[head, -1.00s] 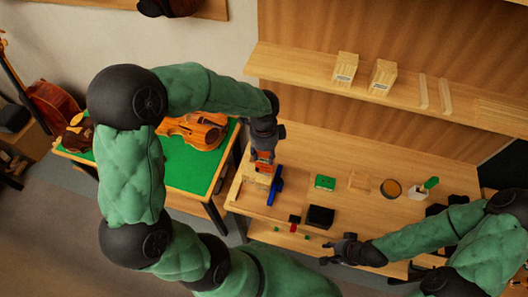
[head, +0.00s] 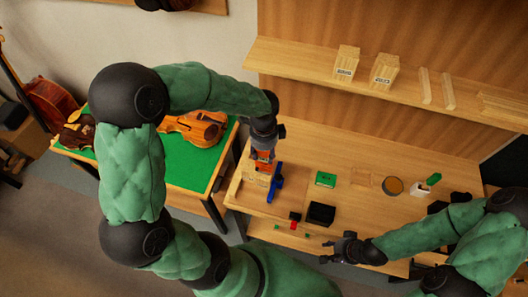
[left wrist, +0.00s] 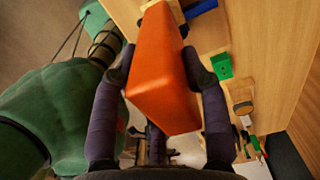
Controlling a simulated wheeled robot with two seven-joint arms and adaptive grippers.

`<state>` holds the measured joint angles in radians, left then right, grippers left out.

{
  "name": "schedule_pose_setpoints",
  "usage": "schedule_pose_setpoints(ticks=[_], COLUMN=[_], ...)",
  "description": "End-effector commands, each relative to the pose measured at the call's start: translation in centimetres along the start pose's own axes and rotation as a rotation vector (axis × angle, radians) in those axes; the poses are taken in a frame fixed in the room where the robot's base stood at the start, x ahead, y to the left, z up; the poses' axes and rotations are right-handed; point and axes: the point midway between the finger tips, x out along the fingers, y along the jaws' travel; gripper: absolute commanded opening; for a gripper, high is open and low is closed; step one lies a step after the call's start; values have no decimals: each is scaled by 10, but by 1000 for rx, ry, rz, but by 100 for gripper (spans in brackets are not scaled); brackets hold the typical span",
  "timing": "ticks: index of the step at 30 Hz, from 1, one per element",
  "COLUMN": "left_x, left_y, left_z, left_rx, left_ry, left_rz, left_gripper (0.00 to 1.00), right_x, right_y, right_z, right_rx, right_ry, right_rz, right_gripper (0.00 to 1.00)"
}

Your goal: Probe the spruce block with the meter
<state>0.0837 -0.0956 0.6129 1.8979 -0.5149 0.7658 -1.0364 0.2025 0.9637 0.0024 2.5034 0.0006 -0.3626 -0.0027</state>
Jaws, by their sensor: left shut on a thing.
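My left gripper (head: 263,156) is shut on an orange, block-shaped body, which I take to be the meter (head: 263,167). The meter (left wrist: 163,75) fills the middle of the left wrist view between the two dark fingers. It is held low over the left end of the bench. Pale wood, probably the spruce block (head: 256,179), shows just below and beside it. I cannot tell whether the meter's tip touches this wood. My right gripper (head: 336,249) is empty near the front edge of the bench, its fingers apart.
A blue tool (head: 276,182) lies close right of the meter. A violin (head: 200,128) rests on the green table, left.

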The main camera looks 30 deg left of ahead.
Motion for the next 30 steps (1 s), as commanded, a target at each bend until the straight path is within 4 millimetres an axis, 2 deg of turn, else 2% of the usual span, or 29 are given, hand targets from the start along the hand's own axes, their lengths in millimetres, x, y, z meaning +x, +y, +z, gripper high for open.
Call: schedule_pose_setpoints(ticks=[30], left_x=[7], left_y=[0], left_z=[0], left_rx=[0], left_ry=[0], left_rz=[-1], left_gripper=[2], right_x=[5], right_y=[2], right_z=[0], right_rx=[0], right_ry=[0], right_rz=[0], right_gripper=[40])
